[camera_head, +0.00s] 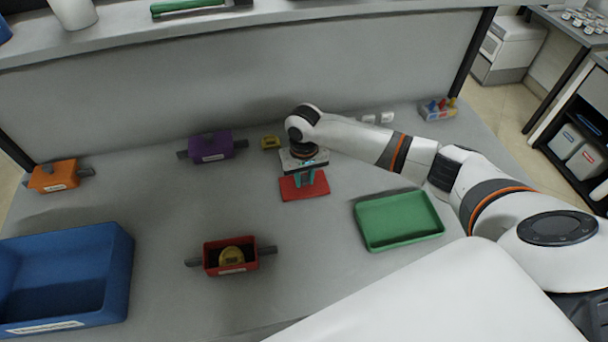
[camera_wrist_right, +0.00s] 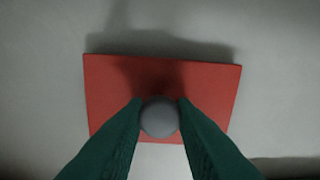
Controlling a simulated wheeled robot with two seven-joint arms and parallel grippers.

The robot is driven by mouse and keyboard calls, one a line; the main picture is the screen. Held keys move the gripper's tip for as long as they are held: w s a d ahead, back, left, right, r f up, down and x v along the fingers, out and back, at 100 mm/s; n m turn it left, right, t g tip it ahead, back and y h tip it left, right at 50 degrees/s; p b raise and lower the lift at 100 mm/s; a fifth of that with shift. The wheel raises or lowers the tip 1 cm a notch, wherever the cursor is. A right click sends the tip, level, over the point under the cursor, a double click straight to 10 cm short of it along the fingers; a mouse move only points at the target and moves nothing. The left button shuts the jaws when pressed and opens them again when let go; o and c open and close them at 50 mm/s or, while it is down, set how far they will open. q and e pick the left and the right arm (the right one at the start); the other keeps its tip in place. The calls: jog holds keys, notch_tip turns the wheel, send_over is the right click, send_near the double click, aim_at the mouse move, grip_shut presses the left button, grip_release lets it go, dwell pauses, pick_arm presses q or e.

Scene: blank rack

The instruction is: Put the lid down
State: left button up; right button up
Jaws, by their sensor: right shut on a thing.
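The lid is a flat red plate (camera_head: 305,188) in the middle of the table in the head view. In the right wrist view the red lid (camera_wrist_right: 205,85) has a round grey knob (camera_wrist_right: 159,117). My right gripper (camera_head: 305,179) is shut on the knob, with a green finger on each side of it. A shadow shows beside the lid's far edge; I cannot tell whether the lid touches the table. A red open box (camera_head: 210,260) with grey side handles stands nearer, left of the lid, with a yellow round thing (camera_head: 231,255) inside. My left gripper is not in view.
A green tray (camera_head: 400,243) lies right of the lid. A large blue bin (camera_head: 122,270) stands at the left. Purple (camera_head: 210,146) and orange (camera_head: 55,178) boxes and a small yellow thing (camera_head: 270,142) are farther back. Bare table surrounds the lid.

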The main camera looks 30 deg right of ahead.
aim_at(304, 179)
jog(key=shift+f, duration=0.1)
jog(key=o, duration=0.9)
jog(key=shift+o, duration=0.2)
notch_tip(304, 179, up, 12)
jog(key=b, duration=0.1)
jog(key=shift+r+b, duration=0.2)
jog(key=shift+b, duration=0.15)
